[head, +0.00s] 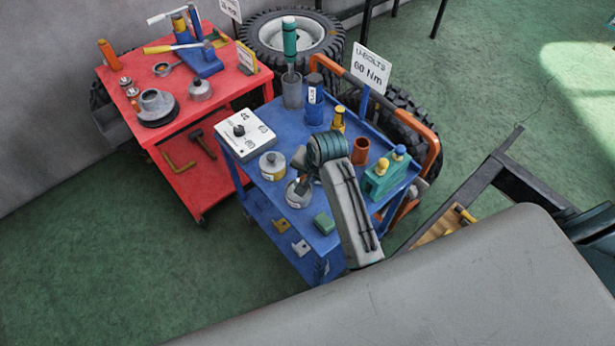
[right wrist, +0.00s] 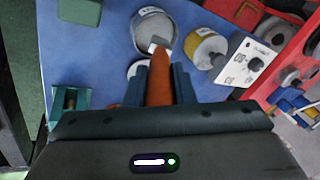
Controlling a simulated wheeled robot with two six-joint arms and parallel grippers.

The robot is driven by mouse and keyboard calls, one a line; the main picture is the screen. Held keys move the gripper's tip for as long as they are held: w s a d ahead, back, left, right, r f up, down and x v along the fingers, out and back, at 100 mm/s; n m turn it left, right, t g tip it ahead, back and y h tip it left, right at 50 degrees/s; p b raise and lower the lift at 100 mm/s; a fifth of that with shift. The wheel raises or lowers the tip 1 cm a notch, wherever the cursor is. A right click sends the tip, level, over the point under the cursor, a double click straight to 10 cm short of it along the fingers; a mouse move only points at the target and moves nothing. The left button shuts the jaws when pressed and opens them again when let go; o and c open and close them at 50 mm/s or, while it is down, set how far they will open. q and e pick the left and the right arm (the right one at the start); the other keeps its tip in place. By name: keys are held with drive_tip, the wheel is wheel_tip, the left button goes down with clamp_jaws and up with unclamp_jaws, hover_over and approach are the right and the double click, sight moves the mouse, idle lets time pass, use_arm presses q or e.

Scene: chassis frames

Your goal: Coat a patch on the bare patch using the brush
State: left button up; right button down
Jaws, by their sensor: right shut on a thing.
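My right gripper (head: 303,165) is over the blue cart, its arm reaching in from the bottom. In the right wrist view the gripper (right wrist: 158,88) is shut on the orange-brown handle of the brush (right wrist: 158,80). The brush's pale metal end points at a round grey tin (right wrist: 153,22), which also stands on the cart in the head view (head: 296,201). The brush tip overlaps the tin's near edge; I cannot tell whether it touches. The bristles are not clear. I cannot make out the bare patch. My left gripper is not in view.
The blue cart (head: 277,126) also holds a yellow-labelled can (head: 272,166), a white control box (head: 246,134), a green block (head: 324,223), a brown cup (head: 360,151) and a teal holder (head: 388,176). A red cart (head: 180,132) stands left. A dark frame (head: 500,183) is at right.

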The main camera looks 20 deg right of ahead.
drive_tip(key=shift+r, duration=2.55)
